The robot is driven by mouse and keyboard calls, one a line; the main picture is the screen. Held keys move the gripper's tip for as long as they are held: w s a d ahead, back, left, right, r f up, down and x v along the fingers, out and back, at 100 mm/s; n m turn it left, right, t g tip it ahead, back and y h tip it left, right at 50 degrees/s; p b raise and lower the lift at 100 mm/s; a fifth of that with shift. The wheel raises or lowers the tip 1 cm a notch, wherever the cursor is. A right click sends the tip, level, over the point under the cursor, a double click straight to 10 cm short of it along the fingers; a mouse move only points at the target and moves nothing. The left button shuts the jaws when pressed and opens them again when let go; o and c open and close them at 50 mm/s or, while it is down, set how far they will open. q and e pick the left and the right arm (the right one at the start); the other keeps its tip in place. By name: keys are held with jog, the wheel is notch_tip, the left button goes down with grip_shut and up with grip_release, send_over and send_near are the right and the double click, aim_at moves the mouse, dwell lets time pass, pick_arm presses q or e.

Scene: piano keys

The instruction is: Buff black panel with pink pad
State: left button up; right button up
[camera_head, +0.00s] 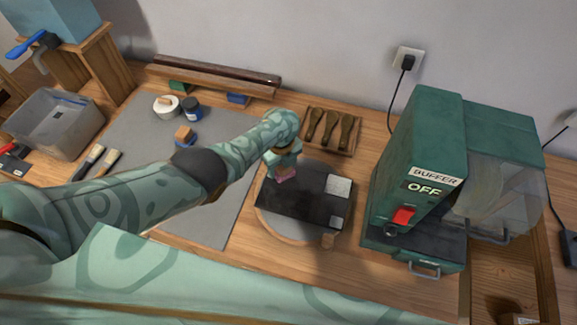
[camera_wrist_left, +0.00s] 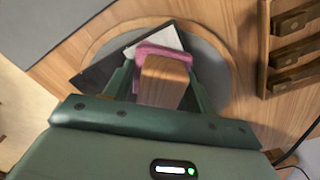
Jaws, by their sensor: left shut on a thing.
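The black panel (camera_head: 305,197) lies on a round grey turntable-like disc (camera_head: 268,221) with a wooden rim. Two pale grey patches show on the panel's right side. My left gripper (camera_head: 283,172) is over the panel's upper left part. It is shut on the wooden handle of the pink pad (camera_head: 284,179). In the left wrist view the handle (camera_wrist_left: 164,80) stands between the fingers, with the pink pad (camera_wrist_left: 155,50) beyond it over the panel (camera_wrist_left: 104,69). I cannot tell whether the pad touches the panel. My right gripper is not in view.
A green buffer machine (camera_head: 418,170) marked OFF stands to the right. A wooden rack with several dark-handled tools (camera_head: 330,130) is behind the disc. A grey mat (camera_head: 130,135) with brushes (camera_head: 88,160), a tape roll (camera_head: 166,105) and a jar (camera_head: 190,108) lies left.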

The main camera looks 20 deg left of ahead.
aim_at(294, 172)
pick_arm(q)
jog(key=shift+a+f, duration=0.1)
jog(key=shift+a, duration=1.5)
jog(key=shift+d, duration=1.8)
jog(key=shift+s+d+b, duration=0.1)
jog(key=shift+d+b, duration=0.4)
jog(key=shift+d, duration=1.25)
notch_tip(294, 172, up, 6)
jog(key=p, duration=0.5)
jog(key=shift+p, duration=0.4)
notch_tip(294, 172, up, 3)
jog(key=p, duration=0.3)
